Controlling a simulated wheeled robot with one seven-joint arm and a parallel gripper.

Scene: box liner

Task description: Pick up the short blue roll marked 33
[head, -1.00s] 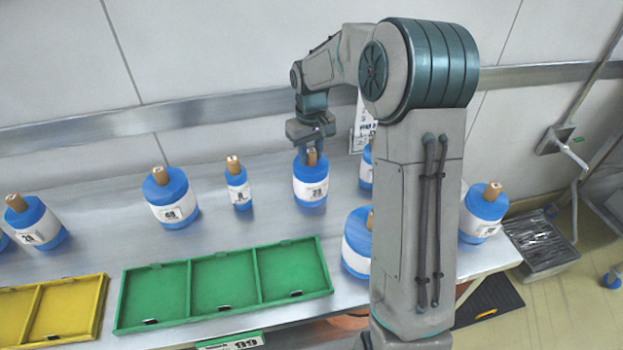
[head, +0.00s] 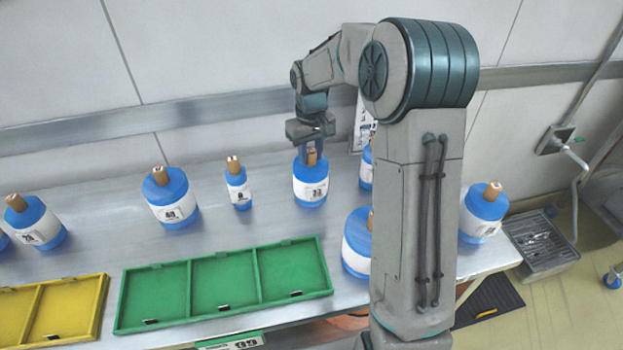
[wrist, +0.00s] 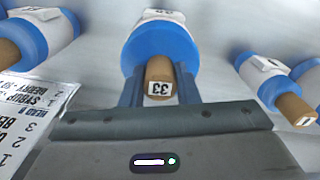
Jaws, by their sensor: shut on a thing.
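The blue roll marked 33 (head: 310,190) stands upright on the metal table, with a white band around its middle and a brown core sticking out of its top. My gripper (head: 311,156) is above it, pointing down, with its fingers at the core. My gripper (wrist: 159,88) is shut on that core, one finger on each side. The roll appears to rest on the table; its underside is hidden in the wrist view.
A thinner blue roll (head: 238,187) stands to the left, and a wide one (head: 172,198) farther left. Rolls (head: 357,243) partly hidden by my arm stand to the right. A green tray (head: 222,312) and a yellow tray (head: 100,306) lie in front. A printed sign (head: 362,125) stands behind.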

